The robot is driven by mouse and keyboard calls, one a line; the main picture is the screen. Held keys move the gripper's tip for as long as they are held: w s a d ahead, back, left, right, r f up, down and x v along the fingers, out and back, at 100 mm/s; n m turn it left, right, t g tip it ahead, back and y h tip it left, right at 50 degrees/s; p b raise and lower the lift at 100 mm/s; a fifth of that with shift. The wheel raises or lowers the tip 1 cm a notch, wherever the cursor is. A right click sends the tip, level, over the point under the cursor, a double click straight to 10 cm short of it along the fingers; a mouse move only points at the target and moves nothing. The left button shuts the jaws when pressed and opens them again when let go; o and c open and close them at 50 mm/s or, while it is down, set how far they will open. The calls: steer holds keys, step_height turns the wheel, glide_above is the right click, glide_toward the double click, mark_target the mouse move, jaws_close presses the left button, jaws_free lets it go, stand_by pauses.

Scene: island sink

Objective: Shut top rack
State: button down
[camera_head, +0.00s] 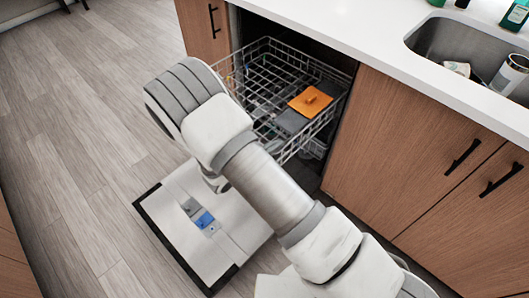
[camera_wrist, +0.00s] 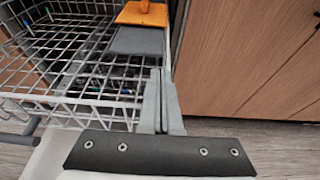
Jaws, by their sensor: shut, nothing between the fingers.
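The top rack (camera_head: 262,62) is a white wire basket pulled out of the dishwasher under the counter. In the wrist view, the rack (camera_wrist: 60,100) fills the upper left. An orange item with a small knob (camera_head: 310,101) lies in it on a dark grey flat piece (camera_head: 291,121); the orange item also shows in the wrist view (camera_wrist: 142,14). My gripper (camera_wrist: 160,80) is shut and empty, near the right end of the rack's near side. I cannot tell whether it touches the wires. In the head view, my arm hides the gripper and part of the rack.
The dishwasher door (camera_head: 175,225) lies lowered below the rack. Wooden cabinets (camera_head: 400,140) stand close on the right. The white counter (camera_head: 340,30) overhangs the rack's back. A sink (camera_head: 425,48) is at upper right. The floor (camera_head: 70,140) at left is clear.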

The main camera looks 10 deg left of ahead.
mark_target(293, 133)
steer(key=shift+w+d+b, duration=0.15)
steer(key=shift+w+d, duration=0.5)
steer(key=shift+w, duration=0.15)
steer(key=shift+w+d+b, duration=0.15)
steer(key=shift+w+d, duration=0.45)
steer(key=shift+w, duration=0.2)
steer(key=shift+w+d, duration=0.1)
